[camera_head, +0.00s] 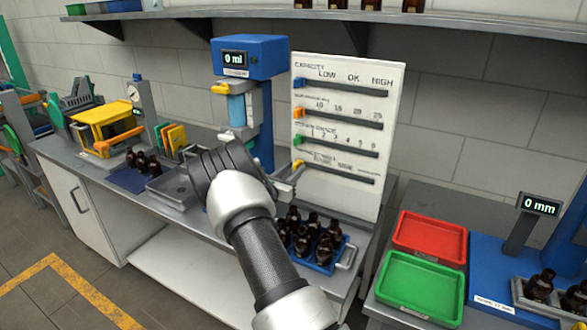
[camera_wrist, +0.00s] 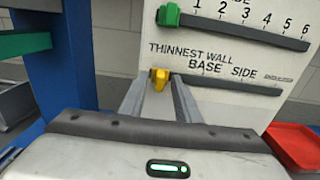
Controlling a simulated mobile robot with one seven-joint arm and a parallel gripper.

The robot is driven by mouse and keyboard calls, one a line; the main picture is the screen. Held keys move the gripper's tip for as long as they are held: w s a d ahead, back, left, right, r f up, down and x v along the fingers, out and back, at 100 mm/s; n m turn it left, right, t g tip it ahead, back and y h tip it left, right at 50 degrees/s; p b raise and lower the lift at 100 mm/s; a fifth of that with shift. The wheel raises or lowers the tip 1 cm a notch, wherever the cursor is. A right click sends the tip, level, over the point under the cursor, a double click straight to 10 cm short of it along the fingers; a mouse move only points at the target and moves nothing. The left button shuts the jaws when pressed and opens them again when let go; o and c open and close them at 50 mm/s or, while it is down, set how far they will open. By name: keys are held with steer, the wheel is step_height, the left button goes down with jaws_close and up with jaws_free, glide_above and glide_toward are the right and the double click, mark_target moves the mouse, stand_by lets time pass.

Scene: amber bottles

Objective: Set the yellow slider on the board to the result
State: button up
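The yellow slider (camera_head: 298,164) is at the left end of the lowest row. In the wrist view, the yellow slider (camera_wrist: 159,79) sits left of the "BASE" mark under "THINNEST WALL", with a smaller, unreadable mark right of "SIDE". My gripper (camera_wrist: 160,86) points at it with its fingers apart, one on each side of the knob; I cannot tell whether they touch it. In the head view my gripper (camera_head: 291,178) is at the board's lower left, partly hidden by my wrist.
The green slider (camera_wrist: 168,15) sits just above, left of "1". Blue and orange sliders are higher. A blue device (camera_head: 250,58) reading "0 ml" stands left of the board. A blue crate of amber bottles (camera_head: 345,240) is below. Red (camera_head: 430,237) and green (camera_head: 420,287) trays lie right.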

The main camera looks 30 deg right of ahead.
steer(key=shift+w+d, duration=0.15)
steer(key=shift+d, duration=0.1)
jaws_close()
